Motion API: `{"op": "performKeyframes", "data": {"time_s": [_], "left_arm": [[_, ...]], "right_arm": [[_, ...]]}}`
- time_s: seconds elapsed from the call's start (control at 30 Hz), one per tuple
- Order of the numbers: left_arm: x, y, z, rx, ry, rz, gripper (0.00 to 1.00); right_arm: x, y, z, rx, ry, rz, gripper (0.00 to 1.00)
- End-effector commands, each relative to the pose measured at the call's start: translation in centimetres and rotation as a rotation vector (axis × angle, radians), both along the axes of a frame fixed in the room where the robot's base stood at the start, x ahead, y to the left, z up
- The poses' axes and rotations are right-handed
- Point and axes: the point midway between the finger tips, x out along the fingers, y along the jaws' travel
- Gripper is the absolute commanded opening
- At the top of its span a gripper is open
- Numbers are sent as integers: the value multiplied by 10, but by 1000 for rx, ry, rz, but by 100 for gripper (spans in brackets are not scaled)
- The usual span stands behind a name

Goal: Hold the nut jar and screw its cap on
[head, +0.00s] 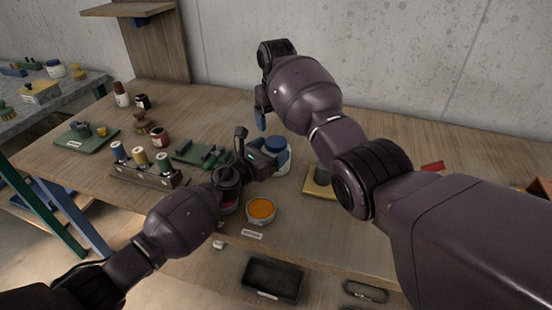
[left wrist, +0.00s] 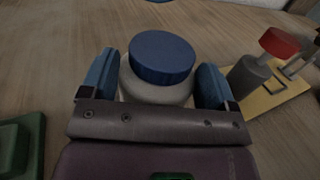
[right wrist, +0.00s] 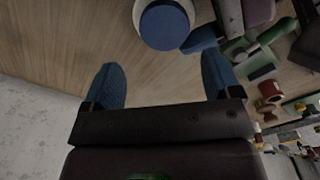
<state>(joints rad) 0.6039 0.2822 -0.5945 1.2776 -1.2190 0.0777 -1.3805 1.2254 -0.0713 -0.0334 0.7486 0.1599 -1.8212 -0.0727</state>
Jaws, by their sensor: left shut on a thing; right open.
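The nut jar is a pale round jar (head: 284,163) with a blue cap (head: 276,143) on its top, standing on the wooden table. My left gripper (left wrist: 157,88) is shut on the jar, a blue finger on each side of its body (left wrist: 152,93). The cap (left wrist: 162,57) sits on the jar's mouth above the fingers; I cannot tell how tightly. My right gripper (right wrist: 163,88) is open and empty, with the jar and cap (right wrist: 164,25) beyond its fingertips. In the head view a blue finger of it shows behind and left of the jar, apart from the cap.
A yellow plate (head: 318,188) with a grey post stands right of the jar. A bowl of orange contents (head: 261,209) is at the front edge. A rack of thread spools (head: 144,175) and green trays (head: 200,153) lie left. Bare table lies behind the jar.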

Motion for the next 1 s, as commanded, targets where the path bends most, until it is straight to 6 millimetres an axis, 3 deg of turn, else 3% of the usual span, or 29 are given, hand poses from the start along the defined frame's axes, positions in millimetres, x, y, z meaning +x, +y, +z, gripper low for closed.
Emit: {"op": "performKeyframes", "data": {"time_s": [0.5, 0.7, 1.0], "left_arm": [[0, 0, -1, 0, 1, -1, 15], [0, 0, -1, 0, 1, 0, 15], [0, 0, -1, 0, 1, 0, 15]], "right_arm": [[-5, 2, 15, -4, 25, 652, 83], [-6, 2, 15, -3, 30, 754, 83], [-6, 2, 15, -3, 30, 767, 83]]}}
